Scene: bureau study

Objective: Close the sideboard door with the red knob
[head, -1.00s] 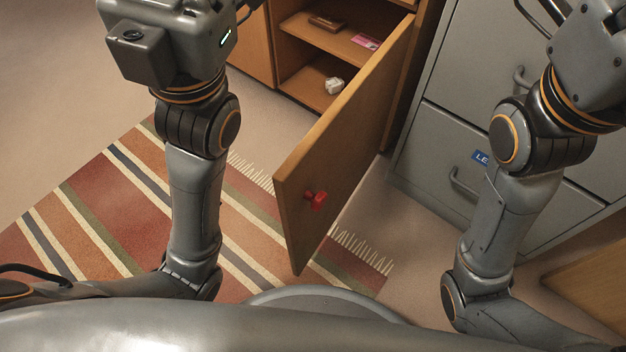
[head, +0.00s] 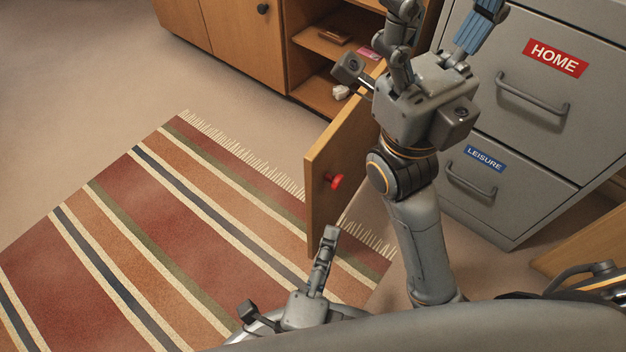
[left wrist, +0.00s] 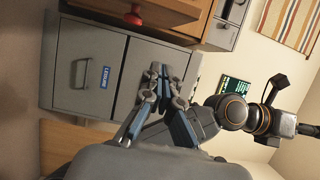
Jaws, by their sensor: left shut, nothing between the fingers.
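The sideboard door (head: 322,215) stands open, jutting out from the wooden sideboard (head: 238,42). Contact with the door cannot be told.
A grey filing cabinet (head: 572,105) with HOME and LEISURE labels stands right of the door. The open compartment holds a brown box (head: 335,35), a pink item (head: 369,53) and a white object (head: 341,93). A striped rug (head: 165,225) lies flat on the floor at left.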

